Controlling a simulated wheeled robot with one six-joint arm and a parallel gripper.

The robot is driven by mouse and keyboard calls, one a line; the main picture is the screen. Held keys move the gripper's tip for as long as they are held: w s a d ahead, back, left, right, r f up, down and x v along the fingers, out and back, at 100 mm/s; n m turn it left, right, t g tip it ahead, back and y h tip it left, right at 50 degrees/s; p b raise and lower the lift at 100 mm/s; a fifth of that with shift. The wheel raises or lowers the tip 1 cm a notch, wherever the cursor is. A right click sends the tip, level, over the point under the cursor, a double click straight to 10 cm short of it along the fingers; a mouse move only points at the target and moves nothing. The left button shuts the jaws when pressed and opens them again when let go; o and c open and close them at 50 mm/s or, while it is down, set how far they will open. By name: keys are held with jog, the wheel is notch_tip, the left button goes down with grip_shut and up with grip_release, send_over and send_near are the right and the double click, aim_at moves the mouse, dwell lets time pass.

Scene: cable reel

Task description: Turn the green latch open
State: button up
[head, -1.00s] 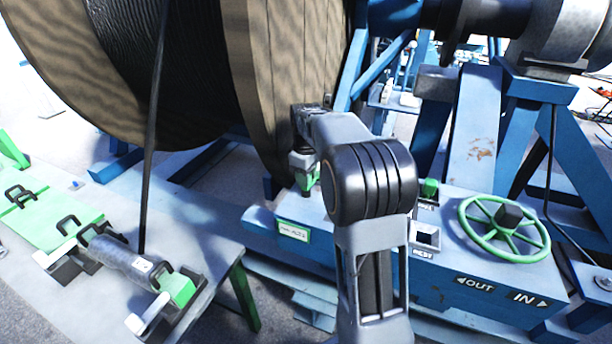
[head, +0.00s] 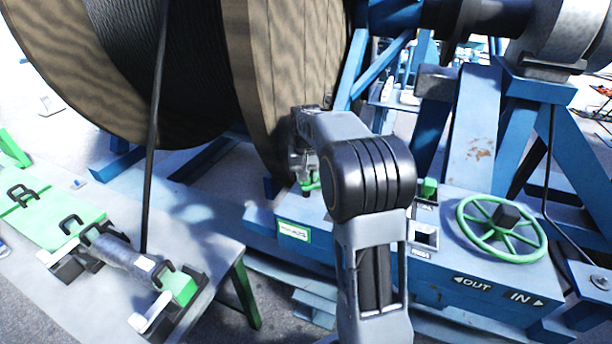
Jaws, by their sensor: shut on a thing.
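The green latch (head: 313,184) sits on top of the blue control box (head: 262,218), left of my arm. Only a little of its green shows beside my gripper. My gripper (head: 306,182) points down at it and is shut on the latch. My own arm hides the fingertips in part and much of the box behind it. How far the latch is turned cannot be told clearly.
The wooden cable reel (head: 265,90) stands close behind my gripper. A green handwheel (head: 502,229) and a small green block (head: 429,188) are on the box to the right. A bench (head: 205,245) with a cable clamp (head: 124,256) stands at left.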

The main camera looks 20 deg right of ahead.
jog(key=m, duration=0.5)
jog(key=shift+m, duration=0.7)
jog(key=o, duration=0.9)
notch_tip(320, 180, up, 14)
jog(key=shift+f, duration=0.1)
dwell(0.7)
